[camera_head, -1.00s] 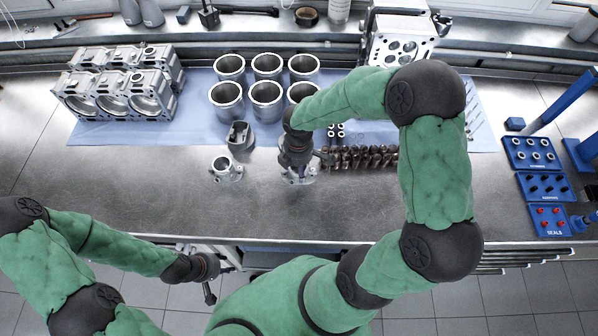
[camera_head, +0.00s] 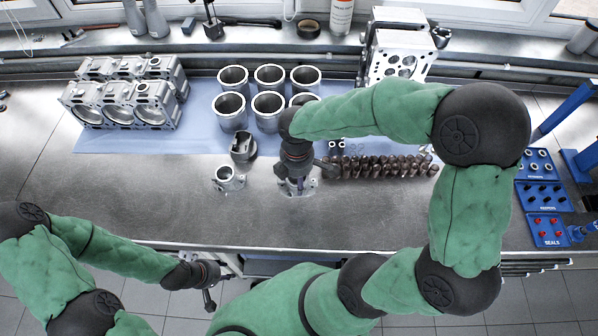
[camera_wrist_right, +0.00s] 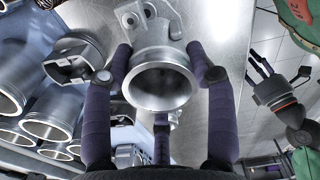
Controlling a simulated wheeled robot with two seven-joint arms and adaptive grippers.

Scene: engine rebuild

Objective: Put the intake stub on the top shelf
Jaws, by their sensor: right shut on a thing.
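The silver intake stub (camera_wrist_right: 160,82), a short round tube, sits between the dark fingers of my right gripper (camera_wrist_right: 163,78) in the right wrist view. The fingers are shut on it. In the head view my right gripper (camera_head: 297,172) points down onto the stub (camera_head: 297,188) at the middle of the bench and hides most of it. I cannot tell whether it touches the bench. A similar silver flanged part (camera_head: 228,179) stands to its left. My left gripper (camera_head: 208,292) hangs in front of the bench, empty; its fingers look spread in the right wrist view (camera_wrist_right: 266,75).
A piston (camera_head: 243,146), several cylinder liners (camera_head: 231,107) and an engine block (camera_head: 122,103) stand behind. A camshaft-like row (camera_head: 380,167) lies right of the stub. A raised ledge (camera_head: 260,42) at the back holds tools and bottles. Blue trays (camera_head: 543,195) are at right. The bench front is clear.

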